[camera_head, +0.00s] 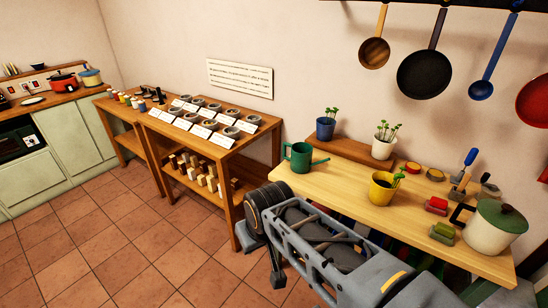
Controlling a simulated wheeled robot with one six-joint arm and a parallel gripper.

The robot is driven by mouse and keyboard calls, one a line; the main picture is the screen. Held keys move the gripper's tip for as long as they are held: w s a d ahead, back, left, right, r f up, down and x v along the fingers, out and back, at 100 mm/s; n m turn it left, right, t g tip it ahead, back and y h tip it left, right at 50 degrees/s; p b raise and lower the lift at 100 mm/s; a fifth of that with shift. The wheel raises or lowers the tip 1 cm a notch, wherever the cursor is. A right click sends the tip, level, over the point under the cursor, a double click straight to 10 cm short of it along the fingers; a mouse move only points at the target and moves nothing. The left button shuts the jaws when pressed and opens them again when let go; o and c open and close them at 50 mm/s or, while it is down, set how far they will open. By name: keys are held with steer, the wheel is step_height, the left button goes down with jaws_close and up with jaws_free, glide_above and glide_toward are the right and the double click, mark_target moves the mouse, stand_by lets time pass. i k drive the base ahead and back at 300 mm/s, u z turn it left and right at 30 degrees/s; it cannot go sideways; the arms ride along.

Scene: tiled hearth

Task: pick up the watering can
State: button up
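The green watering can (301,158) stands upright at the left end of the light wooden table (345,180). Its handle loop is on the left and its thin spout points right. My grey arm crosses the lower right foreground, in front of the table. Its jointed end is below and left of the can, clearly apart from it. I cannot make out any gripper fingers.
A yellow pot (382,189) with a seedling stands right of the can. Blue (325,129) and white (382,149) pots stand behind on a raised board. A lidded pot (490,230) is at the right. Pans hang above. Tiled floor is open at left.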

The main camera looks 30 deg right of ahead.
mark_target(300, 160)
steer(key=u, duration=0.35)
steer(key=i, duration=1.25)
steer(key=z, duration=0.55)
